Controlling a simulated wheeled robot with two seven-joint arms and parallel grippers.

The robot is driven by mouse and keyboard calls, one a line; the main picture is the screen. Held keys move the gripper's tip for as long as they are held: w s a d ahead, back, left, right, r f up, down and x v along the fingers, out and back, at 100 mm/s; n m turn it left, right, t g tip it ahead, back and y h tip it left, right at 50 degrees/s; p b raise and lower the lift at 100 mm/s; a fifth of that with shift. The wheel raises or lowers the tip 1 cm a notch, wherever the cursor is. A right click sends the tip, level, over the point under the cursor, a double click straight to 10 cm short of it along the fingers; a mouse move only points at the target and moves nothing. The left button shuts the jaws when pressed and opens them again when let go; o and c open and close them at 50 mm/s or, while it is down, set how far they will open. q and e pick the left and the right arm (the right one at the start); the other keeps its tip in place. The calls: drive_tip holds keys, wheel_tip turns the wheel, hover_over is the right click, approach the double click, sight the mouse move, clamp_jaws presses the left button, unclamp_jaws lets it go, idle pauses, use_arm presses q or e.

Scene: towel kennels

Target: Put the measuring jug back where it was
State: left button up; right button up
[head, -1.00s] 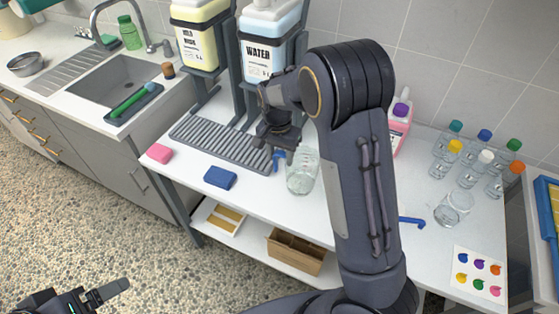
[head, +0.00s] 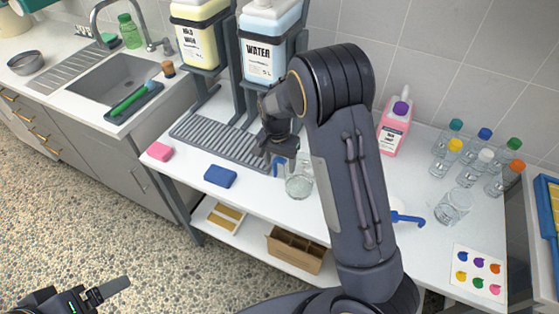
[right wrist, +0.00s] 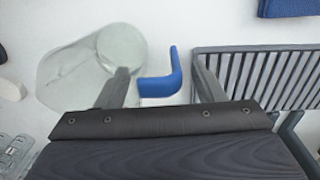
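The clear measuring jug (head: 299,184) stands on the white bench, just right of the grey slatted drip tray (head: 215,144). Its blue handle (head: 279,166) faces the drip tray. My right gripper (head: 279,157) is down at the handle, and my right arm hides part of the jug. In the right wrist view the gripper (right wrist: 163,74) is open, its fingers apart on either side of the blue handle (right wrist: 160,84). The clear jug body (right wrist: 85,68) lies left of it, partly behind the left finger. My left gripper (head: 108,290) is low at the left, away from the bench.
Dispensers of yellow liquid (head: 200,35) and water (head: 268,45) stand behind the drip tray. A blue sponge (head: 220,176) and pink sponge (head: 159,151) lie in front. A pink bottle (head: 393,133), several capped bottles (head: 470,170) and a blue-handled item (head: 408,218) are on the right.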

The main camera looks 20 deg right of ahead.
drive_tip(key=shift+r, duration=0.1)
wheel_tip(320, 180, up, 12)
drive_tip(key=s+r+n+t+y, duration=0.1)
drive_tip(key=s+r+n+y, duration=0.15)
drive_tip(key=s, duration=0.45)
drive_tip(key=s+r+n+t+y, duration=0.1)
drive_tip(key=s+r+t+y, duration=0.15)
drive_tip(key=s, duration=0.45)
drive_tip(key=s+a+n+t, duration=0.2)
drive_tip(key=s+a+n, duration=0.1)
drive_tip(key=s, duration=1)
drive_tip(key=shift+f+n+t+h, duration=0.3)
drive_tip(key=shift+n+t+h, duration=0.1)
drive_tip(key=shift+n, duration=0.45)
drive_tip(key=shift+s, duration=0.1)
